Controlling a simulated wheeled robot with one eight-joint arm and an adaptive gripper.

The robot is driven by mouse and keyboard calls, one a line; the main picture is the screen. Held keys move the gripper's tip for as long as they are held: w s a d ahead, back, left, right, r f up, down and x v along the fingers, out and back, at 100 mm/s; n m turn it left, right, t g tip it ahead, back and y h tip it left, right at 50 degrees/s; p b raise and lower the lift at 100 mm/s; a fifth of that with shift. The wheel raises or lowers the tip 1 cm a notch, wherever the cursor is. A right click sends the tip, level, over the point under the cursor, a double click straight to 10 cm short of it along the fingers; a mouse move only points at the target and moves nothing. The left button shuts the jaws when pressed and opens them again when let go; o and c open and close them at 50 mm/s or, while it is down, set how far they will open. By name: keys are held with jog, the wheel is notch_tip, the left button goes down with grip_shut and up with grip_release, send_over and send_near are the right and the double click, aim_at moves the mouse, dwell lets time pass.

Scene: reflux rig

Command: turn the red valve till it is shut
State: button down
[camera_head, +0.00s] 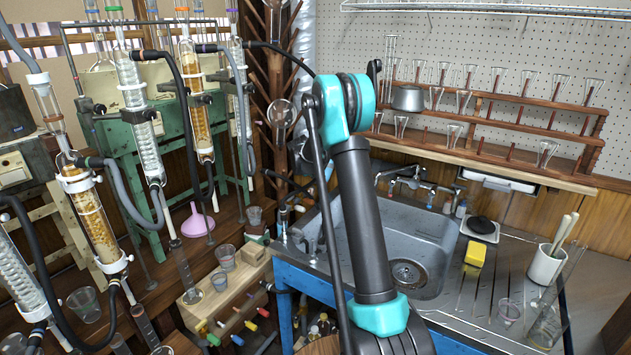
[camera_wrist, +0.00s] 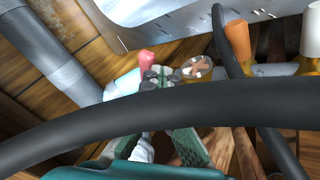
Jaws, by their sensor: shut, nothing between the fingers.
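A red knob (camera_wrist: 147,60), rounded and pinkish, shows near the centre of the wrist view. My gripper (camera_wrist: 162,77) is shut and empty, with its fingertips just below and right of the red knob. I cannot tell whether they touch it. A thick black hose (camera_wrist: 60,132) crosses in front and hides part of my gripper. In the head view, a red handle (camera_head: 264,313) is one of several coloured valve handles low on the wooden bench front. I cannot tell how far the valve is turned. My gripper does not show clearly in the head view.
An orange handle (camera_wrist: 237,42) and a white handle (camera_wrist: 313,38) stand to the right in the wrist view, near hoses. A grey pipe (camera_wrist: 50,55) runs on the left. In the head view, glass condensers (camera_head: 135,90) stand left and a sink (camera_head: 405,235) right.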

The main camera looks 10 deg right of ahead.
aim_at(326, 182)
jog(key=d+n+t+y, duration=0.1)
jog(key=d+n+y, duration=0.1)
jog(key=d+n, duration=0.1)
jog(key=shift+d+n, duration=0.2)
jog(key=shift+n, duration=0.2)
jog(key=shift+w+d, duration=0.35)
jog(key=shift+d, duration=0.65)
